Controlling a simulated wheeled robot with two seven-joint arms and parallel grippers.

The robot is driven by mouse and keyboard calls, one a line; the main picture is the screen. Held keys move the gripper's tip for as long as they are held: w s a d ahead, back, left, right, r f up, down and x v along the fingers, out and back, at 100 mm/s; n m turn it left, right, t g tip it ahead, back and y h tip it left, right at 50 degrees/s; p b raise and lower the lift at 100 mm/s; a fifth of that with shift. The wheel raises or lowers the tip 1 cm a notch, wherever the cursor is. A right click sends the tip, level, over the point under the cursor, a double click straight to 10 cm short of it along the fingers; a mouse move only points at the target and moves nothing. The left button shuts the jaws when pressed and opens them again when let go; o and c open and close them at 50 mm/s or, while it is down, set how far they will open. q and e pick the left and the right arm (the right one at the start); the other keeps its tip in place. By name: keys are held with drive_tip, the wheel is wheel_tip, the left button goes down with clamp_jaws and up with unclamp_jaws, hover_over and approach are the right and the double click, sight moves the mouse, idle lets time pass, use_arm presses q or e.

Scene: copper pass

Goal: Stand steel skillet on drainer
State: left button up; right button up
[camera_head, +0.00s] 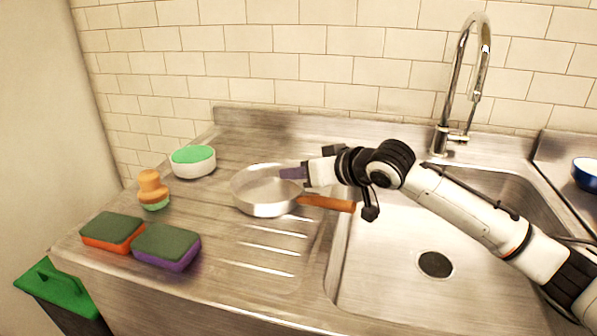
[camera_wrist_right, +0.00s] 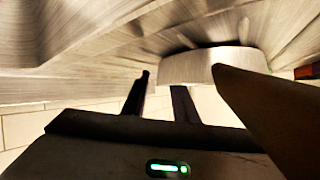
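The steel skillet (camera_head: 262,207) is a shallow round pan with a brown wooden handle (camera_head: 327,203). It appears upright on the ribbed steel drainer (camera_head: 262,270), left of the sink, with its handle pointing right toward the basin. My right gripper (camera_head: 291,173) is over the pan's far right rim. In the right wrist view, its two dark fingers (camera_wrist_right: 160,92) are apart, with a visible gap and nothing clearly held. The skillet wall (camera_wrist_right: 200,67) is close by the fingertips and its handle (camera_wrist_right: 262,105) crosses at the right. I cannot tell whether a finger touches the pan. My left gripper is out of view.
Two sponges, orange-based (camera_head: 112,231) and purple-based (camera_head: 167,246), lie at the front left. A wooden-knobbed brush (camera_head: 152,188) and a white bowl (camera_head: 193,162) with green inside stand behind. The sink basin (camera_head: 400,275) and tall faucet (camera_head: 455,90) are right.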

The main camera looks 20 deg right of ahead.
drive_tip(key=v, duration=1.2)
drive_tip(key=shift+p, duration=0.3)
drive_tip(key=shift+r, duration=0.1)
